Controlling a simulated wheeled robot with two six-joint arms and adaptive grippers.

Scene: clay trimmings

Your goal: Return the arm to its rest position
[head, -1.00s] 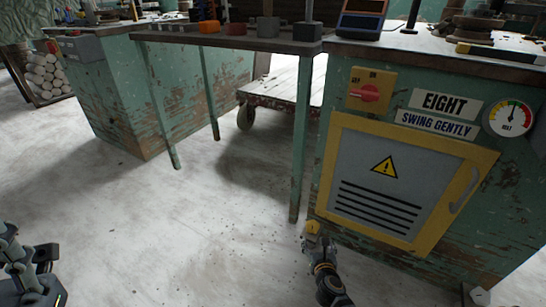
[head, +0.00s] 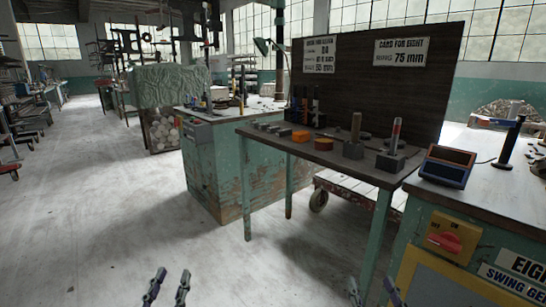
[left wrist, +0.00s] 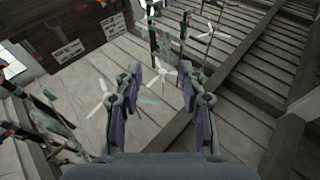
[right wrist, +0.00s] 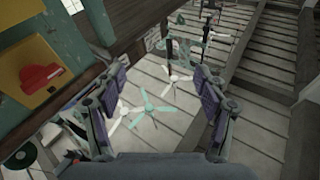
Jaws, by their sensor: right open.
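My left gripper (head: 168,285) shows at the bottom edge of the head view, left of centre, with two dark fingers pointing up and a gap between them. In the left wrist view its fingers (left wrist: 160,78) are apart with nothing between them. My right gripper (head: 374,291) shows at the bottom edge further right, in front of the green cabinet's side. In the right wrist view its fingers (right wrist: 163,75) are wide apart and empty. Both wrist views look up at the ceiling and its fans. Most of both arms is out of view.
A narrow table (head: 330,158) with blocks and posts stands ahead, before a dark signboard (head: 375,85). A green cabinet (head: 470,235) with a red switch (head: 443,242) is close at right. A green bench (head: 235,180) stands behind. The floor at left (head: 90,200) is clear.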

